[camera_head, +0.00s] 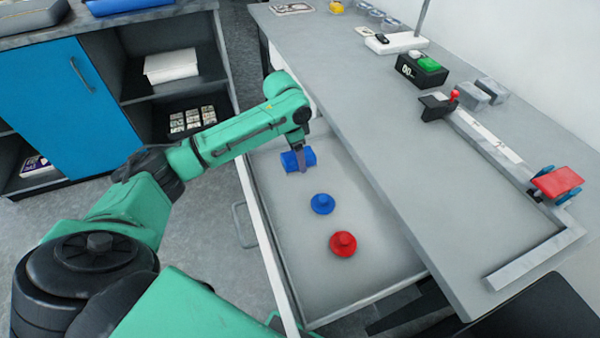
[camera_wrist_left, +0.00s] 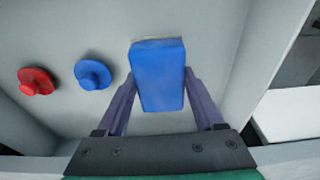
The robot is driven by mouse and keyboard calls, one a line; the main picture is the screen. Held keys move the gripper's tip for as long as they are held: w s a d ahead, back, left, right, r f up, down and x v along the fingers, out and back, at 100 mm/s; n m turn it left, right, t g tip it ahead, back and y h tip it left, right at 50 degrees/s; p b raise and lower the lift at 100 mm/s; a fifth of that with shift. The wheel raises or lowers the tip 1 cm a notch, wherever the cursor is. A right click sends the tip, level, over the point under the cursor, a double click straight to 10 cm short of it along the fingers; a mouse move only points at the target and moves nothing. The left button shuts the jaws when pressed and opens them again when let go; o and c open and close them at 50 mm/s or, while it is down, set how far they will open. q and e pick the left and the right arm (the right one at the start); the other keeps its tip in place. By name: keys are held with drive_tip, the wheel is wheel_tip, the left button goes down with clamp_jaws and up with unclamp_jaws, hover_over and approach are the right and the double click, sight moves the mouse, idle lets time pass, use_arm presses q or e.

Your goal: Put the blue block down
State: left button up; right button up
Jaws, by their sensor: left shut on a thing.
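The blue block (camera_head: 291,162) is in the far part of the open drawer (camera_head: 300,290) in the head view. My left gripper (camera_head: 301,164) is shut on it. In the left wrist view the blue block (camera_wrist_left: 158,75) sits between the two fingers of my left gripper (camera_wrist_left: 160,98), with a finger on each side. The block is over or on the drawer's floor; whether it touches the floor is hard to tell. My right gripper is not in view.
A blue knobbed disc (camera_head: 322,204) and a red knobbed disc (camera_head: 343,243) lie in the drawer, nearer than the block. The grey table (camera_head: 420,190) stands to the right of the drawer. The drawer floor around the discs is clear.

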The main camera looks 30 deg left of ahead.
sight(298, 177)
use_arm(q)
wheel_tip(298, 177, down, 6)
drive_tip(key=shift+r+b, duration=0.1)
drive_tip(key=shift+b, duration=0.25)
drive_tip(key=o, duration=1.4)
drive_tip(key=r, duration=0.4)
drive_tip(key=s+r+p, duration=0.1)
drive_tip(key=r, duration=0.3)
drive_tip(key=a+r, duration=0.1)
drive_tip(key=r, duration=0.3)
drive_tip(key=shift+s+p, duration=0.2)
drive_tip(key=shift+p, duration=0.1)
